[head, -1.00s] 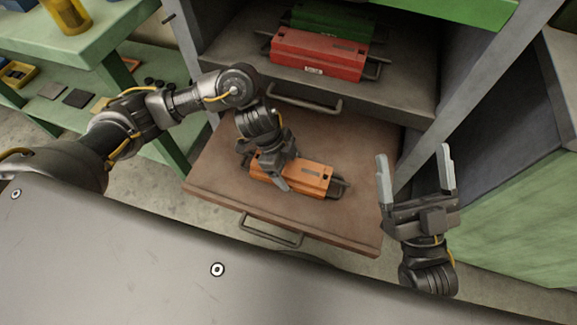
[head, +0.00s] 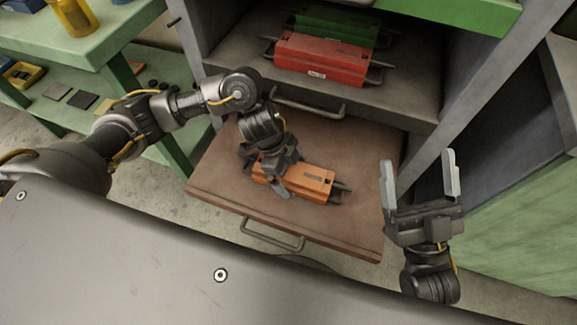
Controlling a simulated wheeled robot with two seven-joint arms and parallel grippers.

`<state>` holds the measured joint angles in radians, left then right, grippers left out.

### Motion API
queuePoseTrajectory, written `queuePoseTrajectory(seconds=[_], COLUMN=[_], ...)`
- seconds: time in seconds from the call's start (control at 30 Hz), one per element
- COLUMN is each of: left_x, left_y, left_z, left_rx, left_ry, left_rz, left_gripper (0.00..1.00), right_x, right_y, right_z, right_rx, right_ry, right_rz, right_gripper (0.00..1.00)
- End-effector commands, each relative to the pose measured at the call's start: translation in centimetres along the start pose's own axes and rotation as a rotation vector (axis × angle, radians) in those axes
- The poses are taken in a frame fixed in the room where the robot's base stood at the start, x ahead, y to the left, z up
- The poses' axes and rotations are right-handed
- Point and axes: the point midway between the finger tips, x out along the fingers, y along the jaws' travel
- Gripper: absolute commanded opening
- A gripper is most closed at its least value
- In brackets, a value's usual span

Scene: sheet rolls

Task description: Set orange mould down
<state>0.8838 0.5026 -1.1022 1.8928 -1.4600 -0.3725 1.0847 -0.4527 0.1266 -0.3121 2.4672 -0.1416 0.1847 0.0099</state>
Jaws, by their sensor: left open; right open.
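The orange mould (head: 308,182) lies on the brown drawer board (head: 215,180), which is pulled out of the rack. It has dark handles at its ends; the left one is largely hidden by my gripper. My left gripper (head: 270,178) is open at the left part of the mould, with a finger in front of its near side. Whether the fingers touch the mould I cannot tell. My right gripper (head: 420,175) is open and empty, to the right of the drawer, with its fingers pointing up in the picture.
A red mould (head: 320,60) and a green mould (head: 335,27) sit on the shelf above. The drawer handle (head: 272,234) is at the front edge. A rack post (head: 470,90) stands at right. A green bench (head: 110,40) is at left. The board's right part is clear.

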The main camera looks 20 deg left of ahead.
Motion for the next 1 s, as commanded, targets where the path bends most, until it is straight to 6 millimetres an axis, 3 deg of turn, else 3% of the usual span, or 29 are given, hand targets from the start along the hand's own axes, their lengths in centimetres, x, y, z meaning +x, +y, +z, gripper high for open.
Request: queuePoseTrajectory(seconds=[0.27, 0.47, 0.7, 1.0], left_x=[-1.7, -3.1, -4.4, -6.2], left_y=[0.0, 0.0, 0.0, 0.0], left_z=[-0.2, -0.1, -0.1, -0.1], left_rx=[-0.001, -0.001, 0.000, -0.001], left_ry=[0.000, 0.000, 0.000, 0.000], left_rz=[0.000, 0.000, 0.000, 0.000], left_gripper=[1.00, 1.00, 1.00, 1.00], right_x=[-0.1, -1.8, -5.6, -12.3], right_y=[-0.6, -0.9, 2.0, 4.7], right_z=[2.4, 5.5, 9.3, 11.5], right_rx=[0.005, 0.003, -0.015, 0.000], right_ry=[-0.232, -0.508, -0.846, -1.263], right_rz=[-0.016, -0.028, 0.062, 0.173], right_gripper=[0.85, 0.85, 0.85, 0.85])
